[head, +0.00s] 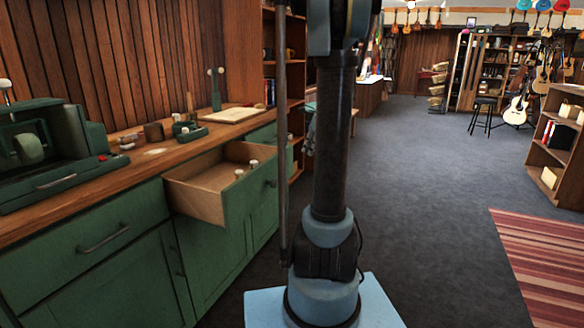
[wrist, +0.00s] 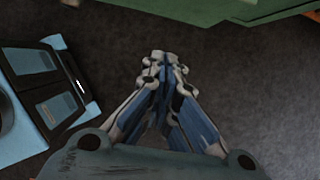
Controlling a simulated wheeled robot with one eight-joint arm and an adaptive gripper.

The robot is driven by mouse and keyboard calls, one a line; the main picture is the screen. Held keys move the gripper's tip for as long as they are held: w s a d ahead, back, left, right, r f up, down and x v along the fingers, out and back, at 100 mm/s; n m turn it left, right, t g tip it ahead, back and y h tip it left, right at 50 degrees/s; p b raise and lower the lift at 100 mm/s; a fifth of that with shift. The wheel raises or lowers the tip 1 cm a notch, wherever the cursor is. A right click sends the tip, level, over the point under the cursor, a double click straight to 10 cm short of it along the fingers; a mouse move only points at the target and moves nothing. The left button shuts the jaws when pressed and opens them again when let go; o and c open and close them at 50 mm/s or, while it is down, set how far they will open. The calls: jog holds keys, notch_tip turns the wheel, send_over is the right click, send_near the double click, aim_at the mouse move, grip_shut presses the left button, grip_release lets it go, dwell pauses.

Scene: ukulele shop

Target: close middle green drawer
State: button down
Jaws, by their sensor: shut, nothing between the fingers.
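The middle green drawer (head: 195,200) stands pulled out from the green cabinet under the wooden counter in the head view. Its side and inside are pale wood, its front is green with a dark handle, and small white-topped objects (head: 240,173) show at its front end. My gripper (wrist: 162,58) is shut and empty in the wrist view, above the dark carpet. A green edge (wrist: 210,10) crosses the top of that view, apart from the fingertips; I cannot tell which part of the furniture it is. My gripper does not show in the head view.
The wooden counter (head: 140,172) carries a green machine (head: 55,150), small pots and a pale board (head: 232,115). A closed drawer (head: 90,245) is left of the open one. Carpet (head: 430,190) is clear to the right, with a striped rug (head: 540,260) and shelf beyond.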

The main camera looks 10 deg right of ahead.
jog(key=w+a+f, duration=0.4)
jog(key=a+f, duration=0.2)
jog(key=f, duration=0.3)
jog(key=shift+w, duration=0.35)
jog(key=shift+a+f, duration=0.1)
jog(key=shift+w, duration=0.1)
